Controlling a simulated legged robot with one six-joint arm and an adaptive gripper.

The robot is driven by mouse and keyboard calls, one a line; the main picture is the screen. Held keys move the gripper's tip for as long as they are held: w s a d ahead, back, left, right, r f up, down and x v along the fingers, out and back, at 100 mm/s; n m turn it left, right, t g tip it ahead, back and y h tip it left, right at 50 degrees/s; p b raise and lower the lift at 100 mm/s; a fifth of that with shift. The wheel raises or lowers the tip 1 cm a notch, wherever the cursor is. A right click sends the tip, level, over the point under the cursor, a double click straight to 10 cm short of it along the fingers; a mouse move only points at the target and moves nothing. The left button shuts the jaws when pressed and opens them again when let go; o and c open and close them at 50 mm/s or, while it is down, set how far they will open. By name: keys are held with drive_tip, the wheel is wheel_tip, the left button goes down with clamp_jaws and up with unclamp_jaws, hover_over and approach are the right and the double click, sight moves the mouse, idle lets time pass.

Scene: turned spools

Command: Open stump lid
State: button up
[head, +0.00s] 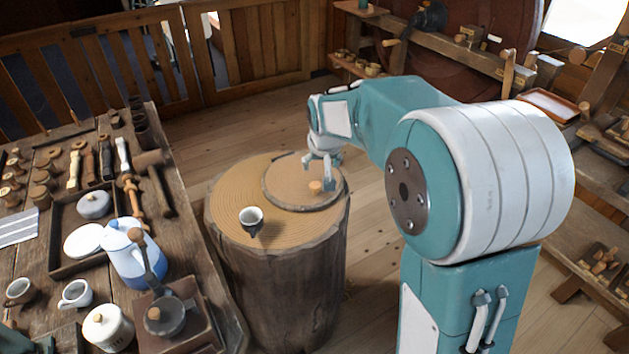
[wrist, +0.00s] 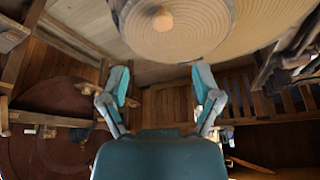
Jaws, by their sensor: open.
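The wooden stump (head: 275,280) stands upright on the floor in the middle of the head view. Its round lid (head: 285,198) lies flat on the stump's top, with a small wooden knob (head: 316,187). In the wrist view the lid (wrist: 195,35) and its knob (wrist: 162,20) show at the top, beyond the fingertips. My gripper (head: 320,172) is open and empty, just above the lid near the knob. In the wrist view its two fingers (wrist: 162,80) are spread wide, with nothing between them. I cannot tell if a finger touches the lid.
A workbench (head: 190,225) at the left holds a blue-white pitcher (head: 132,254), a coffee grinder (head: 168,317), cups and tools. Wooden floor (head: 215,130) lies clear behind the stump.

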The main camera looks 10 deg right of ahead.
sight(315, 184)
drive_tip(key=x, duration=0.6)
drive_tip(key=w+x, duration=0.1)
drive_tip(key=x, duration=0.6)
drive_tip(key=shift+w+a, duration=0.15)
drive_tip(key=shift+a, duration=0.05)
clamp_jaws()
